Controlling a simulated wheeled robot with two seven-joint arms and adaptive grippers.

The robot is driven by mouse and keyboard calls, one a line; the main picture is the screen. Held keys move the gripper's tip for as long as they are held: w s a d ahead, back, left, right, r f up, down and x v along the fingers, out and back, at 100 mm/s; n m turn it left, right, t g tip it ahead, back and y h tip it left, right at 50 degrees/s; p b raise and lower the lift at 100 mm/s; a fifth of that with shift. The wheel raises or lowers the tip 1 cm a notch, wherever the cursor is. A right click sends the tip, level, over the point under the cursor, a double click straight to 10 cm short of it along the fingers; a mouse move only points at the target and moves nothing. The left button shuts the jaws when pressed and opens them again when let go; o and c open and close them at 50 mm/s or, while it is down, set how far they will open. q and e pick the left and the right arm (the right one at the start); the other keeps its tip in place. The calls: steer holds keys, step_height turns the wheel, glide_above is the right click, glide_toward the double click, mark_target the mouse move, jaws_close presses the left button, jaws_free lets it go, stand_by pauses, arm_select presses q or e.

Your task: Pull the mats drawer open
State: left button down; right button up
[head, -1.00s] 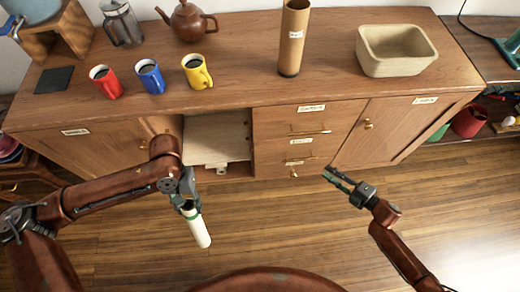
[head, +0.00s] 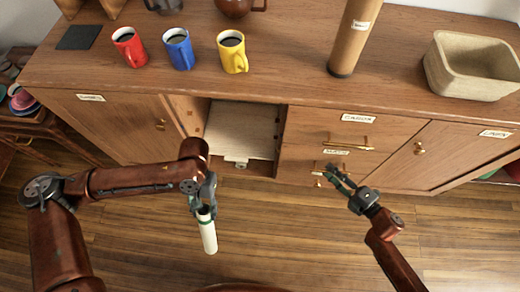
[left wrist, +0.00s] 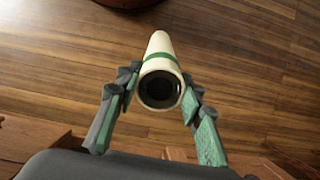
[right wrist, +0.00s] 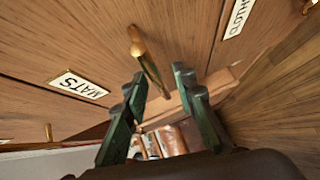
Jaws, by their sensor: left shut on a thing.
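The mats drawer (head: 300,160) is the middle drawer in the stack and looks closed. Its label (right wrist: 78,85) reads MATS in the right wrist view. Its brass bar handle (right wrist: 146,60) stands off the drawer front. My right gripper (head: 334,172) is open in front of this handle. In the right wrist view its fingertips (right wrist: 158,84) lie on either side of the handle's near end, and nothing is gripped. My left gripper (head: 205,205) is shut on a cream tube with a green band (head: 208,236), held over the floor. The tube's hollow end shows in the left wrist view (left wrist: 160,88).
The drawer above (head: 305,125) has a brass handle. An open compartment (head: 240,130) lies left of the drawers. On the cabinet top stand red (head: 130,48), blue (head: 179,50) and yellow (head: 233,53) mugs, a tall cylinder (head: 354,40) and a beige bin (head: 475,70).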

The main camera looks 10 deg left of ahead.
steer(key=shift+w+a, duration=0.25)
steer(key=shift+a, duration=0.05)
jaws_close()
stand_by(0.6)
